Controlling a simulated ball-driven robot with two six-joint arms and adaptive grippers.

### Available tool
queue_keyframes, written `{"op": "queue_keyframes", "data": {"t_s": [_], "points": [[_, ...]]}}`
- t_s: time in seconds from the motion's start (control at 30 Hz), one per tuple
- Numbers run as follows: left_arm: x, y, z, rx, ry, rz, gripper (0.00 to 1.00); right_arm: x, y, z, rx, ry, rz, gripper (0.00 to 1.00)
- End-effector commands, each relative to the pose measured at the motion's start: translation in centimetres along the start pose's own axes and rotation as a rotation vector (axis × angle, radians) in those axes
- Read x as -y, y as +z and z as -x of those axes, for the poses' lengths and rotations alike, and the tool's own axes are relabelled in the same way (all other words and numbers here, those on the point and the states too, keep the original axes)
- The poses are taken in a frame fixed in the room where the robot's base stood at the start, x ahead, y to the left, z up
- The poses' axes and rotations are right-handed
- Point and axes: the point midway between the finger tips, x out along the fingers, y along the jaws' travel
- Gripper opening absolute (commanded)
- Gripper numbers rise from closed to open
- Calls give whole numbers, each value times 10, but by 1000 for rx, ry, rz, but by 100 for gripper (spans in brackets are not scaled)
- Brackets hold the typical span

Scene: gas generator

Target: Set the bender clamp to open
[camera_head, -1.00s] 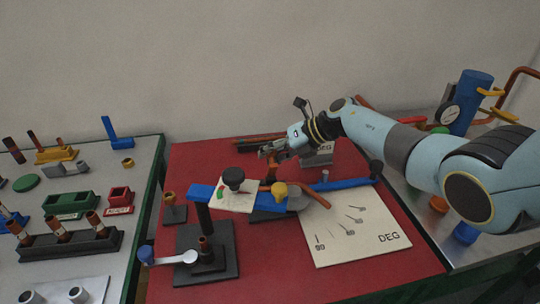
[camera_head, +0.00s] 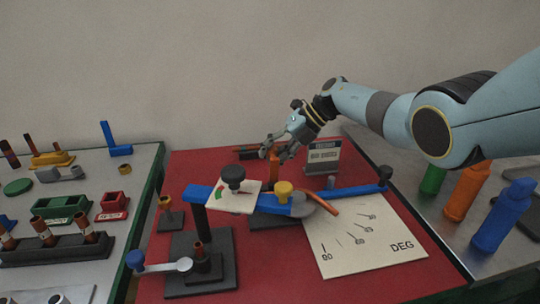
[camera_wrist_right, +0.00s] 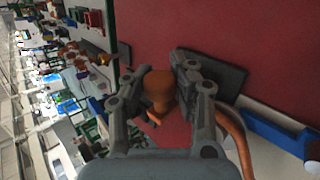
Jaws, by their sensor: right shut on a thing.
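The bender stands on the red mat (camera_head: 262,265), with a blue beam (camera_head: 265,203), a black knob (camera_head: 233,174), a yellow knob (camera_head: 283,188) and a blue handle (camera_head: 345,191). An upright orange piece (camera_head: 274,163) rises behind the beam; I cannot tell for sure that it is the clamp lever. My right gripper (camera_head: 276,152) is shut on its upper part. In the right wrist view the orange piece (camera_wrist_right: 160,90) sits between the fingers (camera_wrist_right: 161,88). An orange-brown bent tube (camera_head: 322,204) lies by the yellow knob. My left gripper is not in view.
A white DEG plate (camera_head: 380,255) lies front right of the bender. A crank (camera_head: 182,265) is at front left. A small sign (camera_head: 323,158) stands right of my gripper. Colored bottles (camera_head: 466,190) stand on the right table. Blocks and tubes fill the left table.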

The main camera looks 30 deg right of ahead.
Motion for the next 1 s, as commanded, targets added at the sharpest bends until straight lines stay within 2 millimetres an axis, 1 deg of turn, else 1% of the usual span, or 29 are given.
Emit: {"op": "queue_keyframes", "data": {"t_s": [0.03, 0.13, 0.17, 0.3, 0.4, 0.63, 0.77, 0.87, 1.0], "points": [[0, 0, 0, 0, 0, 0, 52, 0, 6, 6, 14, -5, 6, 0], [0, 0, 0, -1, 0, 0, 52, 0, 6, 6, 15, -5, 7, 0], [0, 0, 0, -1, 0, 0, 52, 0, 6, 6, 16, -5, 7, 23], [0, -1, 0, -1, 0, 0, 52, -1, 5, 5, 13, -3, 6, 41], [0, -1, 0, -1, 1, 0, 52, 0, 4, 4, 10, -2, 5, 52], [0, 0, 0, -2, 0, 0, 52, 0, 2, 2, 7, -1, 4, 52], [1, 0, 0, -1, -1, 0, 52, 0, 2, 8, 7, -2, 5, 52], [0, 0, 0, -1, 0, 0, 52, 1, 3, 22, 9, -4, 6, 52], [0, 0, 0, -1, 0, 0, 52, 1, 2, 53, 9, -6, 7, 52]]}}
